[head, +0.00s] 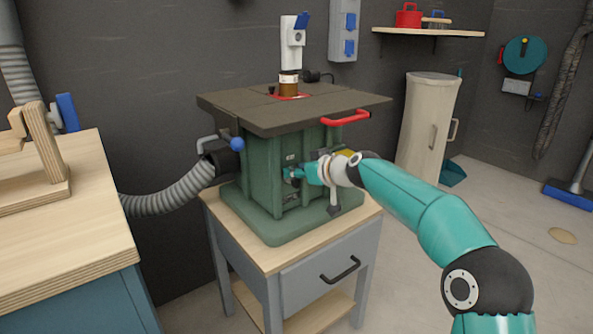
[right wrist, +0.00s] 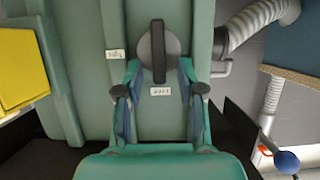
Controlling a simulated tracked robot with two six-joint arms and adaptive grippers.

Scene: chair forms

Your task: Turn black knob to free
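The black knob (right wrist: 158,52) shows in the right wrist view, a dark upright bar on a round grey disc on the green machine's front. A small white label (right wrist: 160,91) sits below it and another label (right wrist: 115,54) to its left; I cannot read them surely. My right gripper (right wrist: 158,72) is open, its two fingers apart on either side of the knob's lower part, with a gap to the bar. In the head view my right gripper (head: 297,173) is at the front of the green machine (head: 262,170), and the knob is too small to make out.
The machine stands on a grey cabinet with a wooden top (head: 262,257). A red handle (head: 345,117) juts from its dark tabletop (head: 250,108) above my arm. A blue-knobbed crank (head: 236,144) and a grey hose (head: 170,198) are at left. A workbench (head: 70,240) stands far left.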

